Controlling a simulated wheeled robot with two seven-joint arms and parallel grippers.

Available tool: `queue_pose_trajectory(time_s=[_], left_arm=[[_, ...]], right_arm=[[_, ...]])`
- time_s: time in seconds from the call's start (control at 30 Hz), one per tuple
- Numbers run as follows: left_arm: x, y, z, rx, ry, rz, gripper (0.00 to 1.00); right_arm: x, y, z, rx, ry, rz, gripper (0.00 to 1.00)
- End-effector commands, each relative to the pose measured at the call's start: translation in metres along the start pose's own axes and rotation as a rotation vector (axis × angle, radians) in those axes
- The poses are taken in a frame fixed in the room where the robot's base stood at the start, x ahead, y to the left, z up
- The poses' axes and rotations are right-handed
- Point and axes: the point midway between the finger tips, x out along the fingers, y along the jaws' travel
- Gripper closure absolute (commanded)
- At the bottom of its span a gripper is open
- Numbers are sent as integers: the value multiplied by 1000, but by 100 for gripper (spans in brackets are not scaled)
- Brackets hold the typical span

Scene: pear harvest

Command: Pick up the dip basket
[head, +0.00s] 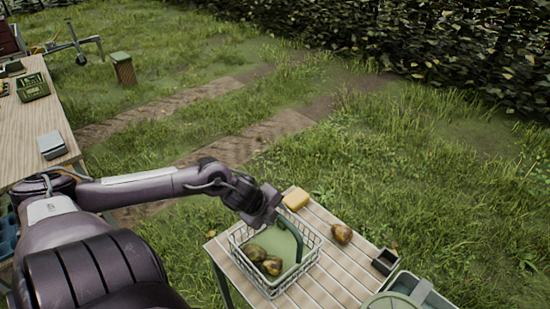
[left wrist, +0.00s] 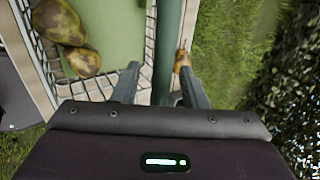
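The dip basket (head: 263,284) is a white wire basket with a green handle (head: 296,240), standing on a small slatted table. Several brown-green pears (head: 257,253) lie in it on a green bottom. My left gripper (head: 274,212) is above the basket at the top of the handle. In the left wrist view my left gripper (left wrist: 160,70) is open, with the green handle (left wrist: 168,35) running between its fingers and visible gaps on both sides. Pears (left wrist: 58,22) and the wire wall show at the left there. My right gripper is in neither view.
The slatted table (head: 335,275) also carries a yellow block (head: 296,198), a loose pear (head: 341,233) and a small dark box (head: 385,262). A pale green tub (head: 420,291) stands at the right. A wooden workbench (head: 35,120) is at the left. Grass lies beyond.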

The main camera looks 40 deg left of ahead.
Motion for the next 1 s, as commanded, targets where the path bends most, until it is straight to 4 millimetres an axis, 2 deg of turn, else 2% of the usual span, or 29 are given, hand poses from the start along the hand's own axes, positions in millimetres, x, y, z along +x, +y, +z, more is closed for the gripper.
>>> queue_pose_trajectory(time_s=[0.17,0.4,0.5,1.0], left_arm=[[0,0,0,0,0,0,61],[0,0,0,0,1,0,91],[0,0,0,0,1,0,100],[0,0,0,0,1,0,100]], right_arm=[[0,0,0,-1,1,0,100],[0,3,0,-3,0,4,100],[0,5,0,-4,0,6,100],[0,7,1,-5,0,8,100]])
